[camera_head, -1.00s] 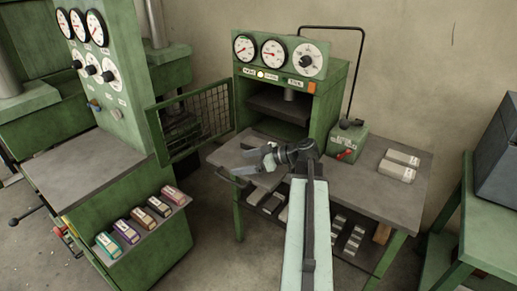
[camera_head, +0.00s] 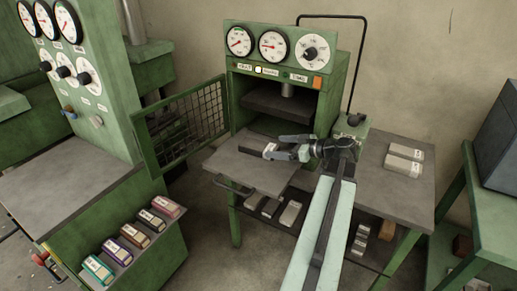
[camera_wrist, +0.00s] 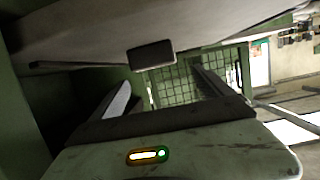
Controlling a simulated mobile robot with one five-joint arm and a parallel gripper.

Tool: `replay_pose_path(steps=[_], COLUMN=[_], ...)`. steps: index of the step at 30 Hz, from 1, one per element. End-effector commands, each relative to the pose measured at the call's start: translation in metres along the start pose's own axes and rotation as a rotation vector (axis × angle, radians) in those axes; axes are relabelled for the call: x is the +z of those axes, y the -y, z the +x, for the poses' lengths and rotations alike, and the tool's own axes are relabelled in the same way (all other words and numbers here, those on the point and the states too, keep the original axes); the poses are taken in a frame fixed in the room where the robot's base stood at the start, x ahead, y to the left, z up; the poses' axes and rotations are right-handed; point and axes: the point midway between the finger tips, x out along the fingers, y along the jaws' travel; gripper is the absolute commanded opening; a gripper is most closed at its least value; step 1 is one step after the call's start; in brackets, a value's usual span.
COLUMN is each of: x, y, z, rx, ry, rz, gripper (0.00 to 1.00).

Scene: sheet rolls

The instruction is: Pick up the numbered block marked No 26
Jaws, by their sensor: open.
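A dark block (camera_head: 256,147) with a white label on its end lies on the grey table of the green press. The number on it is too small to read. My gripper (camera_head: 277,147) is open, with its fingers pointing left at the labelled end of the block. In the wrist view, the block (camera_wrist: 152,55) shows as a dark box on the grey surface, ahead of my open gripper (camera_wrist: 165,85) and apart from its fingers. Part of the block may be hidden by the fingers in the head view.
Two grey blocks (camera_head: 404,160) lie on the table at right. Several coloured blocks (camera_head: 131,236) sit on the left machine's shelf, and more lie under the press table. An open mesh door (camera_head: 190,115) stands left of the press. A green control box (camera_head: 352,130) is close behind my arm.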

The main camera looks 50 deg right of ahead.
Motion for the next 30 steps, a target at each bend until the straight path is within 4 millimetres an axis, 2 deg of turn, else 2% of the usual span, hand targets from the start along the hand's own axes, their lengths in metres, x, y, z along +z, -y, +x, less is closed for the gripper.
replay_pose_path(steps=[3,8,16,23,26,30], x=[0.002,0.001,0.003,0.000,0.000,0.000], y=[0.000,-0.001,-0.002,-0.002,-0.002,-0.002], z=[0.016,0.020,0.063,0.067,0.067,0.067], rx=[-0.001,0.002,0.001,0.003,0.004,0.004], ry=[0.000,0.001,0.001,0.001,0.001,0.001], rz=[0.000,0.000,0.001,0.002,0.002,0.002], gripper=[0.90,0.90,0.90,0.90,0.68,0.29])
